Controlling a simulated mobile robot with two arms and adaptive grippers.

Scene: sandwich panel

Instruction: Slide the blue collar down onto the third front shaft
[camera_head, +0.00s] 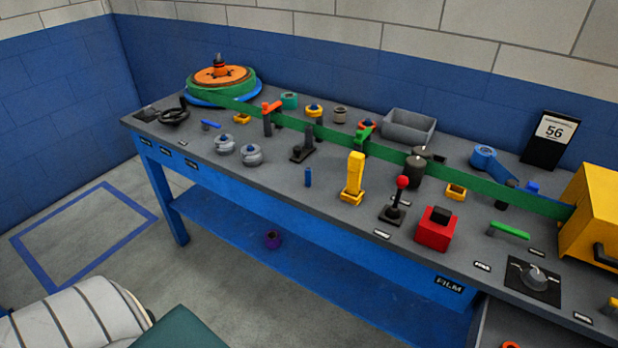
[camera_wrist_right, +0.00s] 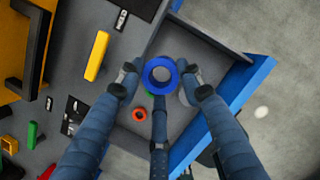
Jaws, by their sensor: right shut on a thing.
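A blue collar (camera_wrist_right: 149,84), a thick ring with a grey-looking hole, is between the fingertips of my right gripper (camera_wrist_right: 160,80) in the right wrist view. The fingers are shut on its sides. A grey recessed tray is below it. In the head view a short blue upright peg (camera_head: 308,178) stands at the bench front, right of two grey round pieces (camera_head: 238,149). I cannot tell for sure which post is the third front shaft. The held collar and both my grippers are outside the head view.
The grey bench (camera_head: 275,185) carries a green film strip (camera_head: 385,152), a yellow post (camera_head: 353,180), a red-knobbed lever (camera_head: 402,184) and a red block (camera_head: 436,228). A yellow box (camera_head: 592,220) stands at the right. An orange ring (camera_wrist_right: 139,115) lies in the tray (camera_wrist_right: 122,128).

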